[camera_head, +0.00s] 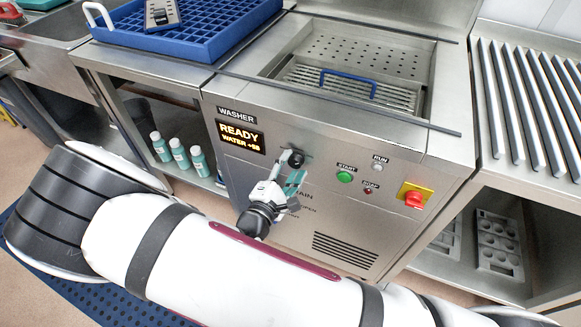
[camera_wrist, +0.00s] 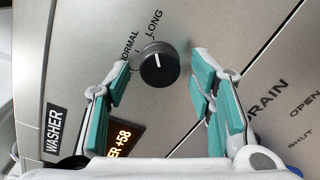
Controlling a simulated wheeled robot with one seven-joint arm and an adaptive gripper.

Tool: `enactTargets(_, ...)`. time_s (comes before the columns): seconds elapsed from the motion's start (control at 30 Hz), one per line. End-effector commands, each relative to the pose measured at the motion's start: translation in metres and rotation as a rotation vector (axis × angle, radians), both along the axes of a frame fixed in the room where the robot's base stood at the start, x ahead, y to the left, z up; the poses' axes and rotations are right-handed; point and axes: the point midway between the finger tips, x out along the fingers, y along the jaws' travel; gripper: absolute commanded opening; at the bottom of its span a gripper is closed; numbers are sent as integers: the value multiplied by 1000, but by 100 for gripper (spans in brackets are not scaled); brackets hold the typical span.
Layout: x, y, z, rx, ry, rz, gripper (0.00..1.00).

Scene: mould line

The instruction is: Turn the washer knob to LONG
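The washer knob (camera_wrist: 159,64) is round and black with a short white mark, on the steel front panel. In the wrist view its mark points up and slightly left, near the LONG label (camera_wrist: 155,24); the NORMAL label (camera_wrist: 130,46) is to its left. My gripper (camera_wrist: 164,74) is open, its teal-padded fingers spread left and right of the knob. The left fingertip is very close to the knob; I cannot tell if it touches. A gap shows on the right. In the head view my gripper (camera_head: 290,180) is just below the knob (camera_head: 293,157).
The lit display (camera_head: 240,136) reads READY, left of the knob. A green START button (camera_head: 344,177) and a red switch on a yellow plate (camera_head: 414,199) are to the right. DRAIN lettering (camera_wrist: 266,98) lies beside my right finger. A blue rack (camera_head: 185,45) stands on the left counter.

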Motion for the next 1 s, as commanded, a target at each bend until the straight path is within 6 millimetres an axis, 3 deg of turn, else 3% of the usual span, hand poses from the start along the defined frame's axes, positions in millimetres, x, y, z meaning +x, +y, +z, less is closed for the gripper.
enactTargets(0.37, -5, 2, 1, -1, -1, 0, 52)
enactTargets(0.8, -80, 33, 4, 0, 0, 2, 52)
enactTargets(1.0, -104, 42, 5, 0, -1, 0, 52)
